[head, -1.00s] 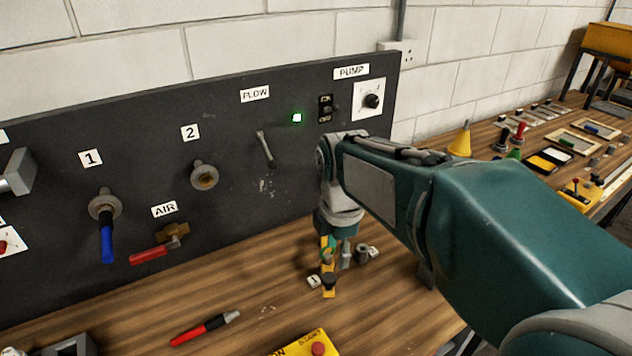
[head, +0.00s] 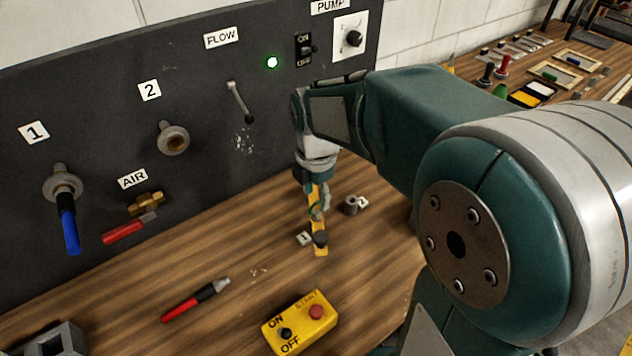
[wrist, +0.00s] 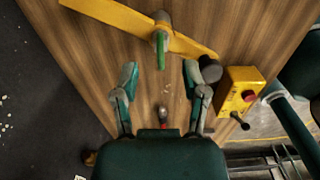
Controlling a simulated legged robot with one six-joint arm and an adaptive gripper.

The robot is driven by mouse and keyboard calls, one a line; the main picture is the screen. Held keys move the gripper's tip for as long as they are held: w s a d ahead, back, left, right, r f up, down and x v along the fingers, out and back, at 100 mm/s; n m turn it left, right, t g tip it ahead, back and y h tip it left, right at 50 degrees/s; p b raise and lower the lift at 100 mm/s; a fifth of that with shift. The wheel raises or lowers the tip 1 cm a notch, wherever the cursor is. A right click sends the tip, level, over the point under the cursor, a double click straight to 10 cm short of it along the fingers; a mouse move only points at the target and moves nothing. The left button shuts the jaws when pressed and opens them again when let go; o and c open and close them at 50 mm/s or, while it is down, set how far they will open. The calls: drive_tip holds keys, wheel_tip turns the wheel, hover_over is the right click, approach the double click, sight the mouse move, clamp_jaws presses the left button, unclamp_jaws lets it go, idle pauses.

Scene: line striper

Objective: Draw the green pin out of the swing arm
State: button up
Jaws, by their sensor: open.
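The yellow swing arm (wrist: 105,14) crosses the top of the wrist view. A grey post (wrist: 162,20) stands at its middle, and the green pin (wrist: 160,50) shows as a narrow upright strip there. My gripper (wrist: 160,72) is open, its two fingers apart with nothing between them. The pin lies between and beyond the fingertips in the picture; I see no contact. In the head view my gripper (head: 316,196) points down over the swing arm (head: 312,218), and the pin cannot be clearly made out behind it.
A black knob (wrist: 209,68) sits at the swing arm's end, near my right finger. The yellow ON/OFF box (head: 300,322) and a red-handled tool (head: 195,300) lie on the bench. A grey cylinder (head: 350,205) stands beside tag 2. The dark panel (head: 215,100) rises behind.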

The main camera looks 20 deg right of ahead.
sight(317, 211)
drive_tip(key=shift+f, duration=2.6)
drive_tip(key=shift+r, duration=0.1)
clamp_jaws()
